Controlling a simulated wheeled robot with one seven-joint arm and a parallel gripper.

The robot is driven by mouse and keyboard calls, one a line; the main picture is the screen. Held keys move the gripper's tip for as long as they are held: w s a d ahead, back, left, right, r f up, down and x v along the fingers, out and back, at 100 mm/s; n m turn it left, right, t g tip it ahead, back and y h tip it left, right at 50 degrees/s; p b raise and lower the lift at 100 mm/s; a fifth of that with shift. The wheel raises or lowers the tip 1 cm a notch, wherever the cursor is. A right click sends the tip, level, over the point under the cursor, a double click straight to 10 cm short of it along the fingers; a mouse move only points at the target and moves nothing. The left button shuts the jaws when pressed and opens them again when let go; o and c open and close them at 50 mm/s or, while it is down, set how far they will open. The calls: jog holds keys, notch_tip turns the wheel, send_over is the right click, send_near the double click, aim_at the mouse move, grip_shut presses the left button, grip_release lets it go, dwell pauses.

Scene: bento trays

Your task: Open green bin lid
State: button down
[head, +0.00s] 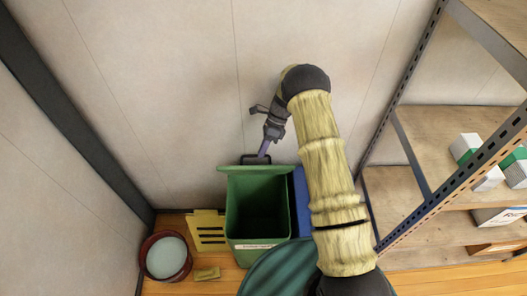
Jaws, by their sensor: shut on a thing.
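The green bin (232,212) stands on the floor against the wall, in the middle of the head view. Its dark inside shows from above. The green lid (240,169) is raised at the back of the bin and is seen nearly edge-on. A dark loop handle (247,158) shows at the lid's far edge. My gripper (264,152) reaches down from above and is shut on this handle. The fingertips are small in the picture, so the exact grip is hard to see.
A blue bin (301,203) stands close on the right, partly hidden by my arm. A yellow slotted piece (207,228) and a red round tub (165,257) are at the left. A metal-framed shelf (430,195) with boxes stands at the right.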

jog(key=shift+w+d+f, duration=0.1)
jog(key=shift+d+f, duration=0.1)
jog(key=shift+f, duration=0.25)
jog(key=c, duration=1.8)
grip_release()
jog(key=o, duration=0.3)
jog(key=shift+w+a+f, duration=0.1)
jog(key=shift+w+f, duration=0.1)
jog(key=shift+w, duration=0.2)
jog(key=r, duration=0.5)
jog(key=r+b, duration=0.1)
jog(key=r, duration=0.4)
jog(key=shift+s+r+b, duration=0.2)
jog(key=shift+r+b, duration=0.05)
jog(key=shift+b, duration=0.05)
